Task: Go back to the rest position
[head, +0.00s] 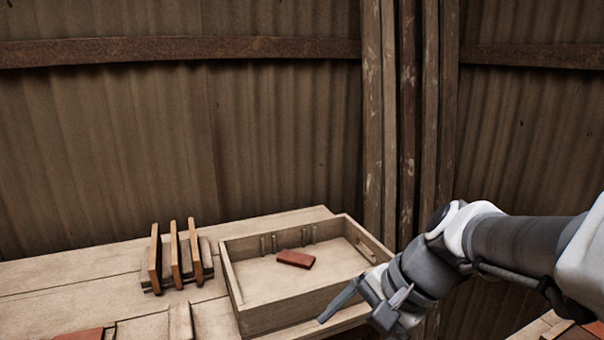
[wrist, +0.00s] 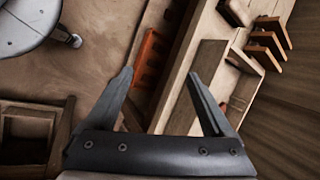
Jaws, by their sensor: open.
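My gripper (head: 366,304) is at the right front of the wooden tray in the head view, with my arm reaching in from the right. Its two fingers are spread apart and empty; the wrist view also shows the open gripper (wrist: 160,73) with nothing between the fingertips. A reddish-brown tile (head: 295,259) lies flat inside the wooden tray (head: 282,317), apart from the gripper. The rest position itself is not marked in either view.
A rack with upright wooden slats (head: 174,256) stands left of the tray on the wooden bench (head: 75,266); the slats also show in the wrist view (wrist: 268,38). Reddish pieces (head: 82,334) show at the lower left edge. Corrugated walls (head: 280,140) and posts (head: 389,110) stand behind.

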